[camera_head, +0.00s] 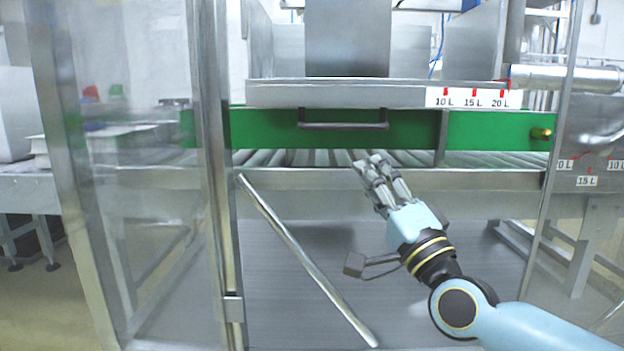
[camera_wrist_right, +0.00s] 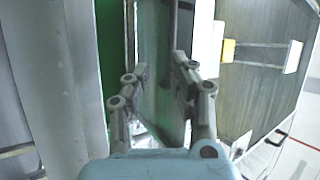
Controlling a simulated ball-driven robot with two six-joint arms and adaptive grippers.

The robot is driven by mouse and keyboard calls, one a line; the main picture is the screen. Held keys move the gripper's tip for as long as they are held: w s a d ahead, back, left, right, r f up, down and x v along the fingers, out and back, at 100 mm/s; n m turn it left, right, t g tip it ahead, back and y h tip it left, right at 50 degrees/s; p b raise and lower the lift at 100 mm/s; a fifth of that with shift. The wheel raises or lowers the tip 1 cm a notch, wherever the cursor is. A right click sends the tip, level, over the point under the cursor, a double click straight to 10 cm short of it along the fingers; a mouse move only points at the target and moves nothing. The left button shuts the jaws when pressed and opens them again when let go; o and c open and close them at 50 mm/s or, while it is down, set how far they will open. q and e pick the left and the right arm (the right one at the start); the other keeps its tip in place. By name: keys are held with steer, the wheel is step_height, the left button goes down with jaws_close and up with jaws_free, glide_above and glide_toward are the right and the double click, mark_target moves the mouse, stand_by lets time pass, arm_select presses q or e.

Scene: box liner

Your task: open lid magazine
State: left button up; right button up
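The green front panel (camera_head: 270,128) runs across the machine below a metal ledge. A dark bar handle (camera_head: 343,126) is fixed at its middle. My right gripper (camera_head: 367,160) is just below the handle, in front of the rollers, apparently empty. In the right wrist view its two fingers (camera_wrist_right: 160,62) are apart, with a dark bar (camera_wrist_right: 172,35), likely the handle, beyond the fingertips. I cannot tell whether the fingers touch it. A green strip (camera_wrist_right: 109,45) shows to the left of the fingers. My left gripper is not in view.
A clear door (camera_head: 140,150) with a metal frame stands on the left. A slanted metal rod (camera_head: 305,258) crosses the space below the rollers (camera_head: 300,158). A white scale label (camera_head: 473,98) sits on the metal ledge (camera_head: 340,94). A brass knob (camera_head: 540,133) is at the panel's right.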

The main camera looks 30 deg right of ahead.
mark_target(343, 128)
steer(key=shift+m+t, duration=0.3)
steer(key=x, duration=0.7)
steer(key=r+x, duration=0.1)
steer(key=x, duration=0.3)
steer(key=shift+s+r, duration=0.15)
steer(key=shift+s, duration=0.15)
jaws_close()
